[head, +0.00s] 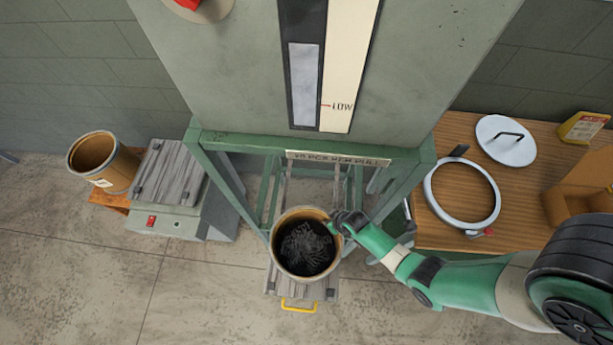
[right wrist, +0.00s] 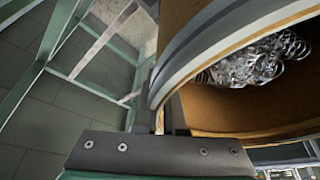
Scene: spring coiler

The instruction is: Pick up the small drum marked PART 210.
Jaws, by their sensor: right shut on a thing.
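A small brown drum (head: 284,262) with dark coiled springs (head: 308,248) inside stands upright below the machine, at the sliding tray near its foot. No PART 210 marking can be read on it. My right gripper (head: 343,222) is at the right side of its rim, shut on the drum's wall. In the right wrist view the drum (right wrist: 255,112) fills the upper right, with shiny springs inside and its rim at the fingers (right wrist: 165,115). My left gripper is in neither view.
Another open drum (head: 118,170) with an unreadable label sits at the left, beside a grey scale (head: 165,222). The green machine frame (head: 412,175) stands close around the held drum. The wooden table (head: 445,232) at right holds a ring (head: 433,205) and a lid (head: 505,150).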

